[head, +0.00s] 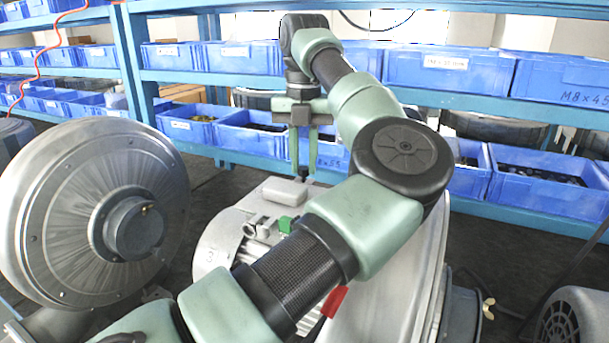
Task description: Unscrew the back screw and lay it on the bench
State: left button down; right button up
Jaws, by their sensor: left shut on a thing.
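My left gripper (303,172) points straight down behind the grey motor blower (215,240) in the middle. Its two green fingers are closed on a small dark thing, apparently the back screw (303,172), just above the grey box (284,191) on top of the blower. I cannot tell whether the screw is still seated or clear of its hole. My left arm covers much of the blower. My right gripper is out of view.
A large round blower (70,215) stands at left. Another ribbed motor (575,318) is at the lower right corner. Blue shelves with several blue bins (438,72) run along the back. A small green block (286,225) sits on the middle blower.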

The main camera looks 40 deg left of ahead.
aim_at(304, 167)
pick_arm(q)
jog(key=shift+r+p, duration=0.3)
jog(key=shift+r, duration=0.15)
jog(key=shift+r+p, duration=1.55)
jog(key=shift+r, duration=0.35)
